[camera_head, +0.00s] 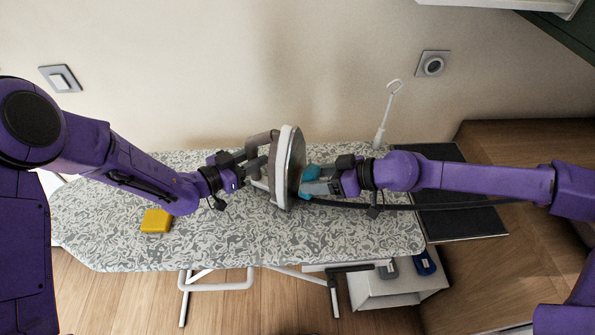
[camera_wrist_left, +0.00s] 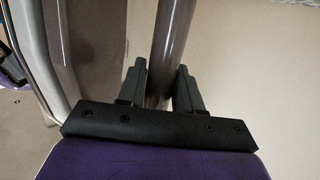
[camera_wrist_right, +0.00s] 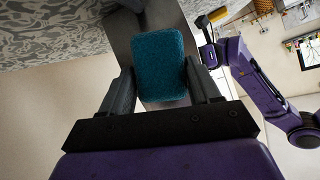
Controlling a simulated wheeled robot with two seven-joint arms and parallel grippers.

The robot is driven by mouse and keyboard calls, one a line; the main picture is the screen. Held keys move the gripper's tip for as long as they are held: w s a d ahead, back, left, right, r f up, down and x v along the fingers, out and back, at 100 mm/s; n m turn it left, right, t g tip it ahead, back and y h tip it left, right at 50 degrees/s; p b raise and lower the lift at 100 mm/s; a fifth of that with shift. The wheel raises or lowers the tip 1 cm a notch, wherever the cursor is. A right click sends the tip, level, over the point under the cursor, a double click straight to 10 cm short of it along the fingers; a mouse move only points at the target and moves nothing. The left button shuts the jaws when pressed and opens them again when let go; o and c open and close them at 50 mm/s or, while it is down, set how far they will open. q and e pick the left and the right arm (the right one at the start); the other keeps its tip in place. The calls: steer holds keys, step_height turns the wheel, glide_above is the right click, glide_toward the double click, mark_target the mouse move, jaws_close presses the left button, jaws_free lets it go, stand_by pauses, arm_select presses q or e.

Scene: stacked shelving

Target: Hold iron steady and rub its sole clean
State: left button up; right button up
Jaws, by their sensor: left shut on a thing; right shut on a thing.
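The iron (camera_head: 290,165) is held above the ironing board, tipped on edge with its flat metal sole facing right. My left gripper (camera_head: 262,168) is shut on its grey-brown handle, which shows between the fingers in the left wrist view (camera_wrist_left: 172,40). My right gripper (camera_head: 318,181) is shut on a teal sponge (camera_head: 310,173) on the sole side of the iron. In the right wrist view the sponge (camera_wrist_right: 158,60) lies in front of the grey sole (camera_wrist_right: 122,28) and seems to touch it. The hidden contact face cannot be seen.
The patterned ironing board (camera_head: 340,235) lies below both grippers. A yellow block (camera_head: 156,220) rests on its left part. A white upright holder (camera_head: 385,115) stands at the back right. A dark cord (camera_head: 350,205) runs right from near the iron. A dark mat (camera_head: 465,215) lies at right.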

steer(key=shift+w+a, duration=0.1)
steer(key=shift+a, duration=0.1)
steer(key=shift+w+a, duration=0.15)
stand_by(0.3)
steer(key=shift+w+a, duration=0.15)
steer(key=shift+a, duration=0.15)
stand_by(1.1)
steer(key=shift+w+d, duration=0.3)
steer(key=shift+w, duration=0.1)
steer(key=shift+s+a, duration=0.65)
steer(key=shift+s, duration=0.3)
steer(key=shift+w+d, duration=0.3)
steer(key=shift+w, duration=0.25)
steer(key=shift+w+d, duration=0.3)
steer(key=shift+w, duration=0.2)
steer(key=shift+s+a, duration=0.3)
steer(key=shift+s, duration=0.2)
steer(key=shift+s+a, duration=0.25)
steer(key=shift+s, duration=0.25)
stand_by(0.5)
steer(key=shift+d, duration=0.1)
